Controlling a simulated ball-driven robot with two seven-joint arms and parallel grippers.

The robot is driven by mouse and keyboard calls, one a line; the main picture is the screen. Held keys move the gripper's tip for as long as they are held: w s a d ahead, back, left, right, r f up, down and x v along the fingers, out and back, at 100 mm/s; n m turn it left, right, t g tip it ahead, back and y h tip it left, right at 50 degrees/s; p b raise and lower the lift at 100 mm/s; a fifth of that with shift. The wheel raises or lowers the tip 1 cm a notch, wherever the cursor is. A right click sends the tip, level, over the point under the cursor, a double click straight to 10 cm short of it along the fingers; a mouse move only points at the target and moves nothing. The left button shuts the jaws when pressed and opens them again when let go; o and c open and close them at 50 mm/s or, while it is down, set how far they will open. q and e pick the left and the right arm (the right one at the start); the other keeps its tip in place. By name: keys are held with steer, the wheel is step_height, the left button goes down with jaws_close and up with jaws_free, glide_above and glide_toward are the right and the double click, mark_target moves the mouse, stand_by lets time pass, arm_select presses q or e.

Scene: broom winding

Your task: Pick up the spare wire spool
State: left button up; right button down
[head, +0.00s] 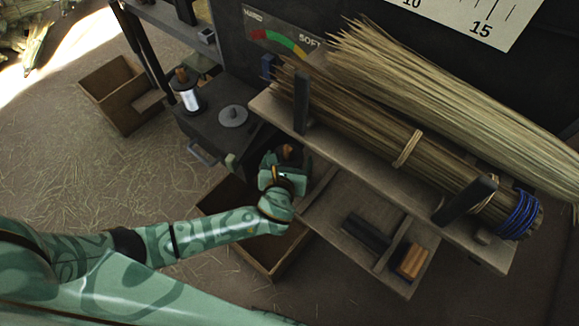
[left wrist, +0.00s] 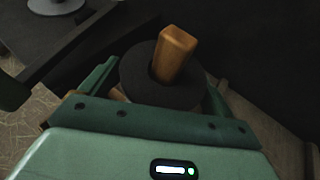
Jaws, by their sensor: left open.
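A wire spool with a dark round flange (left wrist: 140,75) and a wooden peg (left wrist: 174,52) stands between the two fingers of my left gripper in the left wrist view. Its lower part and its wire are hidden by the gripper. In the head view its top (head: 289,151) shows just beyond my left gripper (head: 286,163), beside the bench shelf. The left gripper is open around it, with a finger on either side; I cannot tell whether they touch. Another spool, with pale wire (head: 189,99), stands on the dark box at left. My right gripper is not in view.
A bundle of broom straw (head: 420,150) lies on the upper wooden shelf (head: 380,180). The lower shelf holds a dark block (head: 366,234) and an orange-brown block (head: 411,261). An open wooden crate (head: 262,258) is below my left forearm. Another crate (head: 112,95) stands at left.

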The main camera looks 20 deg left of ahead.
arm_select(q)
steer(key=shift+r, duration=0.1)
steer(key=c, duration=1.3)
steer(key=shift+c, duration=1)
steer(key=shift+r, duration=0.15)
